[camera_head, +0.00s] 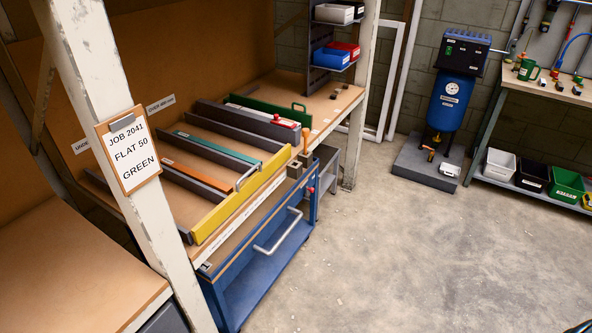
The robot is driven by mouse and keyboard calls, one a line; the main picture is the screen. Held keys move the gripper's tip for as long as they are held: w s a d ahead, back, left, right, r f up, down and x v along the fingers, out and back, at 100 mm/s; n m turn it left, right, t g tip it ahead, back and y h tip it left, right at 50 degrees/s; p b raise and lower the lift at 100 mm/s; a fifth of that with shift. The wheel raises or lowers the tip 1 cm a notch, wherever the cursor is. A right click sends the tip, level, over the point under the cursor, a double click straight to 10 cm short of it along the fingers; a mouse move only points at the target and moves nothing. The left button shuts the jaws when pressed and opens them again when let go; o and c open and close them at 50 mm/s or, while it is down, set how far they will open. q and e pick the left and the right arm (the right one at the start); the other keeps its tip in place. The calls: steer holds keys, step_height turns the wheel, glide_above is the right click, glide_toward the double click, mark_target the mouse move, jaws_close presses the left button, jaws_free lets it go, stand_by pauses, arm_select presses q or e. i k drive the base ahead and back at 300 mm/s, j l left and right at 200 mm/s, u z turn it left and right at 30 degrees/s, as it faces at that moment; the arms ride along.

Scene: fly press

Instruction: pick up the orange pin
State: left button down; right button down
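A small orange upright piece (305,138), which looks like the orange pin, stands at the right end of the bench shelf, close to the end of the yellow bar (243,200). It is small in the picture, so I cannot make out its shape well or how it is seated. A flat orange strip (196,177) lies between dark grey rails farther left on the same shelf.
A blue trolley (262,275) with a light handle stands under the shelf front. A white post (118,130) with a job card (129,151) partly blocks the left. A blue tank (449,100) stands on a grey plinth at the back. The concrete floor at right is clear.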

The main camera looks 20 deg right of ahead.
mark_target(305, 131)
steer(key=i+l, duration=0.25)
steer(key=i, duration=0.15)
steer(key=i+l+z, duration=0.1)
steer(key=i+l, duration=0.4)
steer(key=i, duration=0.35)
steer(key=i+l+z, duration=0.1)
steer(key=i+l, duration=0.15)
steer(key=i, duration=0.15)
steer(key=i+l, duration=0.2)
steer(key=i, duration=0.25)
